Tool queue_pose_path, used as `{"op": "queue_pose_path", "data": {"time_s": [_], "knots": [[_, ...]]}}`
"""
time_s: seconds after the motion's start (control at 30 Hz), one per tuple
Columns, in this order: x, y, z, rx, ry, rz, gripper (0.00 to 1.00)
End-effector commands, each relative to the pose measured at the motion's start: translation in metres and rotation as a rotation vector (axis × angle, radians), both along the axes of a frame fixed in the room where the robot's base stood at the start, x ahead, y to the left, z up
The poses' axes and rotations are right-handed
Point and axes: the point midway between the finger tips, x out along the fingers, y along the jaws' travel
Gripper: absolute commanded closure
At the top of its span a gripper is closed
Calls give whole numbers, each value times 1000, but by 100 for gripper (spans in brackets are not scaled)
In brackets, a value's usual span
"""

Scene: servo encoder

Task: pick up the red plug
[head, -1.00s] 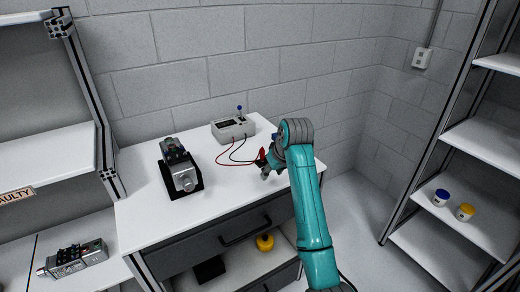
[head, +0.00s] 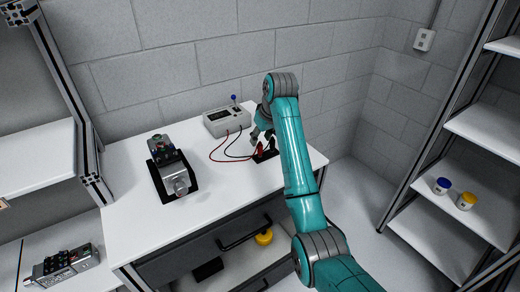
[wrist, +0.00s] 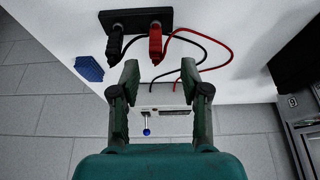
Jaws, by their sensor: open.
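The red plug (wrist: 155,42) stands beside a black plug (wrist: 115,42) on a dark holder plate (wrist: 137,18) in the wrist view. In the head view the red plug (head: 259,149) shows on the holder (head: 266,158) at the right of the worktop, just below my gripper (head: 261,135). My gripper (wrist: 160,76) is open and empty in the wrist view. The red plug lies beyond the fingertips, roughly between their lines, apart from both fingers. A red lead (wrist: 231,58) runs from it.
The grey meter (head: 229,120) with a blue knob stands at the worktop's back. A metal motor unit (head: 174,171) stands at left. A blue block (wrist: 89,68) is near the plugs in the wrist view. The worktop between motor and plugs is largely clear.

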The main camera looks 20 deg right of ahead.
Motion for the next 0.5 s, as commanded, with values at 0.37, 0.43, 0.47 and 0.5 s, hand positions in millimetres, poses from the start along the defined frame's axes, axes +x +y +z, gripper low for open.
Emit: {"op": "queue_pose_path", "data": {"time_s": [0.37, 0.43, 0.47, 0.5], "knots": [[15, 0, -43, 0, 1, 0, 54], [16, 0, -45, 0, 1, 0, 54], [17, 0, -46, 0, 1, -1, 54], [17, 0, -46, 0, 1, -1, 54]]}}
